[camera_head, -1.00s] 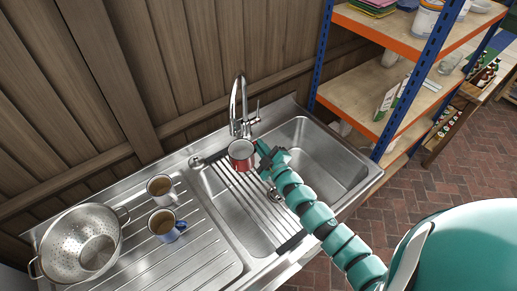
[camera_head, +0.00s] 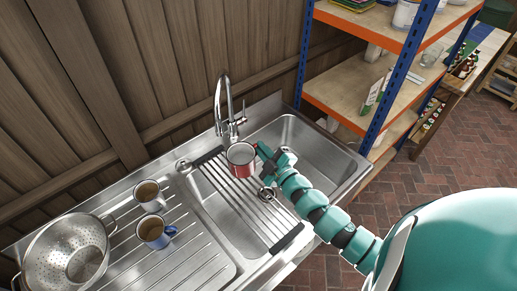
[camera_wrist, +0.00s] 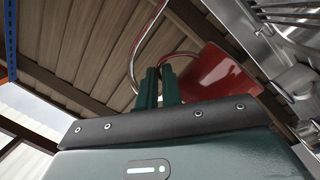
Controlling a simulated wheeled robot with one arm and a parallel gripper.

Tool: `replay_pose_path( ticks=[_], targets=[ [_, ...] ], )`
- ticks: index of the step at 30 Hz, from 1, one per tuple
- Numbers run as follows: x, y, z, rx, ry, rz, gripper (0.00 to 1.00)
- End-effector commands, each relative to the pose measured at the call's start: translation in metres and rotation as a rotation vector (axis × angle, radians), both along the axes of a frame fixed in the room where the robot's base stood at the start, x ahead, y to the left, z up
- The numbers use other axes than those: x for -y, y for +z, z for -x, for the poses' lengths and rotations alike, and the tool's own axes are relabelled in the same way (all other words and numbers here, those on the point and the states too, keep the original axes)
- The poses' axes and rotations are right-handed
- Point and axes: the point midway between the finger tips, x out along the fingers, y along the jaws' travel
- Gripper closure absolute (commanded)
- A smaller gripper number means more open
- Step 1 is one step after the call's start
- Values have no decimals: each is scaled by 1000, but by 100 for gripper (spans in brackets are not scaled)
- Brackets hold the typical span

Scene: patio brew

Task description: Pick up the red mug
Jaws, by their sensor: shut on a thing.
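The red mug (camera_head: 241,160), with a pale inside, is by the tip of my gripper (camera_head: 262,153) in the head view. It appears over the rack in the sink, just in front of the faucet. In the wrist view the red mug (camera_wrist: 212,74) is right beside my gripper's fingers (camera_wrist: 160,88), which are close together. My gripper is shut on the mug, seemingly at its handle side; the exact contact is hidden.
A white mug (camera_head: 149,195) and a blue mug (camera_head: 155,232) stand on the drainboard beside a metal colander (camera_head: 50,250). The faucet (camera_head: 219,105) rises behind the sink (camera_head: 325,155). A shelf unit (camera_head: 345,90) stands at the right.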

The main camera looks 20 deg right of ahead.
Motion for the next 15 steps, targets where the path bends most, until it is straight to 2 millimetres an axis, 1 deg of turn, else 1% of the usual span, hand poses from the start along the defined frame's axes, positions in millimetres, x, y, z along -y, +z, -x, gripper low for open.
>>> replay_pose_path(
  ticks=[15],
  targets=[
    [11, 11, 22, -1, -1, 0, 100]
  ],
)
